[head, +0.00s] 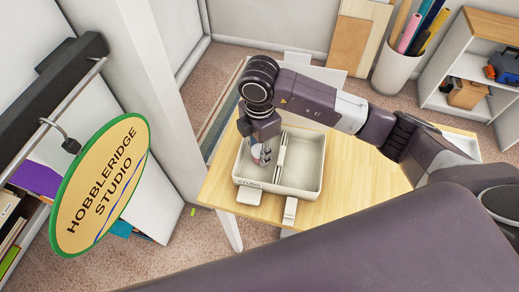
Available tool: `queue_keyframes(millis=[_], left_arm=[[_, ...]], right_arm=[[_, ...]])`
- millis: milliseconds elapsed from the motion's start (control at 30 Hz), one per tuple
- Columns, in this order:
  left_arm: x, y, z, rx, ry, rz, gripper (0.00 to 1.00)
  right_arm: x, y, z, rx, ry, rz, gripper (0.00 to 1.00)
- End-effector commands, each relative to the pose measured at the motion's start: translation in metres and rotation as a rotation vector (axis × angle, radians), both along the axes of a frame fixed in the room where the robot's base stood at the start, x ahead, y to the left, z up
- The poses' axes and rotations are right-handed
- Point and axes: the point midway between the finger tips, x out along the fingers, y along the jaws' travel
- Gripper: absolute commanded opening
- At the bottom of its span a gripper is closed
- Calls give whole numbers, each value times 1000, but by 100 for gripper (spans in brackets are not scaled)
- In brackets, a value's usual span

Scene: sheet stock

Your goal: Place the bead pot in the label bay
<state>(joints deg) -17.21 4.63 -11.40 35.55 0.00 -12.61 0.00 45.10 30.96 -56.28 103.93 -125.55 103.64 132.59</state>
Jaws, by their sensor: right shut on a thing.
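My right gripper (262,151) reaches down into the left compartment of a white two-part tray (307,187) on the wooden table. It is shut on a small pale thing with a hint of red, likely the bead pot (265,158), mostly hidden by the fingers. Whether the pot touches the compartment floor I cannot tell. A divider (281,158) splits the tray, and the right compartment looks empty. A small plate (249,195) at the tray's front left and another (290,210) at its front right are too small to read. My left gripper is not in view.
The wooden table (222,183) has bare room around the tray. A round Hobbleridge Studio sign (100,185) hangs at the left. A white bin of rolls (396,68) and a white shelf unit (470,50) stand behind at the right.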

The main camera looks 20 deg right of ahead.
Motion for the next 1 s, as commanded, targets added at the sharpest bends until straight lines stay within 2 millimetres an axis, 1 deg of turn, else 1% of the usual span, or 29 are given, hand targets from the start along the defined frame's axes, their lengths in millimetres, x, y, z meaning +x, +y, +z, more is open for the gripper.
queue_keyframes(millis=[133, 167, 300, 567, 667, 700, 767, 867, 1000], left_arm=[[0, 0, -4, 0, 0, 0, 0], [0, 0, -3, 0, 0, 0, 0], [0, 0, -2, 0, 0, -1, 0], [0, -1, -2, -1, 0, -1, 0], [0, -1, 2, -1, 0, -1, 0], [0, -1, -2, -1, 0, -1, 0], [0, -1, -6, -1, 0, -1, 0], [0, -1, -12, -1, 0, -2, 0], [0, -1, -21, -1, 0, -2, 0]], right_arm=[[0, 0, -5, 0, 0, 0, 8], [0, 0, -3, 0, 0, 0, 31], [0, 0, -3, 0, 0, 0, 46], [0, 0, -2, 0, 0, 0, 46], [0, 0, 3, 0, 0, 0, 46], [1, 1, 5, 2, -3, 0, 46], [1, 0, 13, 1, -4, -1, 46], [2, 1, 33, 2, -6, 1, 46], [2, 1, 67, 3, -7, 1, 46]])
